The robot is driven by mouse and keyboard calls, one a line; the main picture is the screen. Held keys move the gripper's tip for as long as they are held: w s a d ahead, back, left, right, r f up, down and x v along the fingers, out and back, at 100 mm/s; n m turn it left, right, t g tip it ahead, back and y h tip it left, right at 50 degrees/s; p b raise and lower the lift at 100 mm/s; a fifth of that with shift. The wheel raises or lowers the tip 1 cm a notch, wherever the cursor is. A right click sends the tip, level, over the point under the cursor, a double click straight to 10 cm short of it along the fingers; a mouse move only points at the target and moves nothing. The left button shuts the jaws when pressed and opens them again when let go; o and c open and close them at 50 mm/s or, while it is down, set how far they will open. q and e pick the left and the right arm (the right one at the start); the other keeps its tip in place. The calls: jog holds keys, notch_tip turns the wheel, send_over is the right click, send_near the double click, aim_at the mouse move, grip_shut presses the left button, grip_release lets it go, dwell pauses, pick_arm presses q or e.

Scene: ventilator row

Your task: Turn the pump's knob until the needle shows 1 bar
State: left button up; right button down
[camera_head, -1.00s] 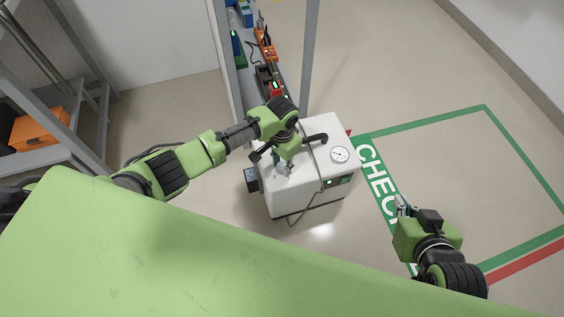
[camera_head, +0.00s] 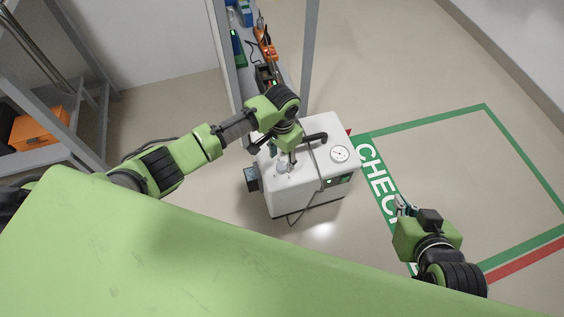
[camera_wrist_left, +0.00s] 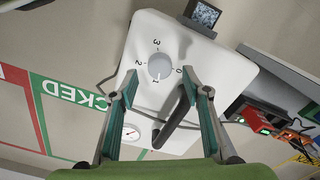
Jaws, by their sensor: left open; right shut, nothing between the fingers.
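The white pump (camera_head: 325,187) stands on the floor near the middle of the head view. Its round grey knob (camera_wrist_left: 160,66), ringed by the digits 0 to 3, shows in the left wrist view; it also shows in the head view (camera_head: 282,167). The round gauge (camera_head: 340,154) is on the pump's right part and in the left wrist view (camera_wrist_left: 131,132); its needle is too small to read. My left gripper (camera_wrist_left: 159,80) is open above the pump top, its fingertips apart on either side of the knob's line, not visibly touching it. My right gripper (camera_head: 402,203) is shut and empty, right of the pump.
A black handle (camera_head: 315,138) rises from the pump top near my left gripper. A shelf rack (camera_head: 307,60) with tools stands behind the pump. An orange case (camera_head: 38,128) lies on a left shelf. The green-marked floor area at right is clear.

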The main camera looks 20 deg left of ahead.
aim_at(282, 166)
pick_arm(q)
notch_tip(282, 166, up, 8)
jog(key=shift+r, duration=0.2)
dwell(0.5)
